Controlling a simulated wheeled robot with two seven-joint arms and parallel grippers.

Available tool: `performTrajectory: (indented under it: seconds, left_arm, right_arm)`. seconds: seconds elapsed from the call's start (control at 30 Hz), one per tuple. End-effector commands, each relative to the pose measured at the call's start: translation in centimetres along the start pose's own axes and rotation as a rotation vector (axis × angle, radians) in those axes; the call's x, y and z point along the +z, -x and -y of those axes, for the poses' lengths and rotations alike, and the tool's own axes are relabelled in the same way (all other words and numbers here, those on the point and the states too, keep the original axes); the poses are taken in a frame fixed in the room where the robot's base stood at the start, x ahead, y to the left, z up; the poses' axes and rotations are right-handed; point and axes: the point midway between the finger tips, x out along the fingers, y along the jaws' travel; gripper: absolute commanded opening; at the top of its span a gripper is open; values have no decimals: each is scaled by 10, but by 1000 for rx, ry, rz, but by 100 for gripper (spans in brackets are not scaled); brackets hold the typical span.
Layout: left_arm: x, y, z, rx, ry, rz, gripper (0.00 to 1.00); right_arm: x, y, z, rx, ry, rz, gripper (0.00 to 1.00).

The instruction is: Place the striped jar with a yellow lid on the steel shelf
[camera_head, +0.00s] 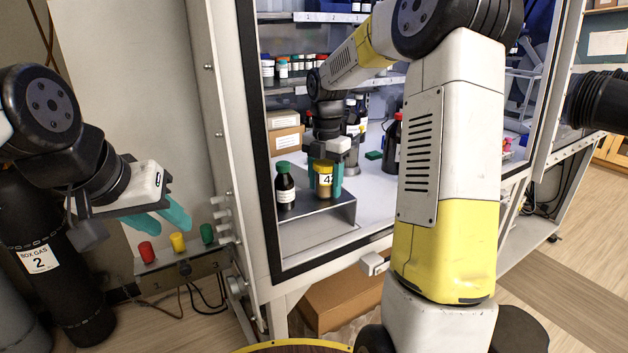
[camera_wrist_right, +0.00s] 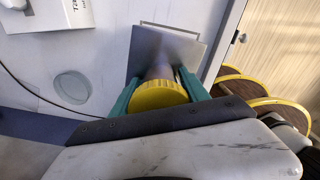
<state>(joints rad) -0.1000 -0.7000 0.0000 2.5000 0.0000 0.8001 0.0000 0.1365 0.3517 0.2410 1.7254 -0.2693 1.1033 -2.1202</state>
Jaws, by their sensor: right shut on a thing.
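In the right wrist view the yellow lid (camera_wrist_right: 158,95) sits between the teal fingers, with the steel shelf (camera_wrist_right: 180,45) behind the jar. My left gripper (camera_head: 170,222) is outside the cabinet at the left, open and empty.
A dark bottle with a green cap (camera_head: 285,187) stands on the steel shelf just left of the jar. A dark bottle with a red cap (camera_head: 393,140) stands farther back. Cardboard boxes (camera_head: 285,132) are behind. The cabinet's left frame (camera_head: 262,200) is close by.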

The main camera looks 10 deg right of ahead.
Motion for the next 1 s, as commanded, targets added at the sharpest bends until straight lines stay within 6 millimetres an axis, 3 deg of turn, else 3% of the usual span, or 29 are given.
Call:
performTrajectory:
  seconds: [0.1, 0.13, 0.23, 0.67, 1.0]
  left_arm:
    - [0, 0, 0, 0, 0, 0, 36]
    - [0, 0, 0, 0, 0, 0, 36]
    - [0, 0, 0, 0, 0, 0, 36]
    - [0, 0, 0, 0, 0, 0, 36]
    - [0, 0, 0, 0, 0, 0, 36]
  right_arm:
    - [0, -3, 0, 0, 0, 0, 11]
    - [0, -3, 0, 0, 0, 0, 57]
    - [0, -3, 0, 0, 0, 0, 75]
    - [0, 6, 0, 1, -1, 1, 75]
    - [1, 75, -1, 3, 0, 3, 75]
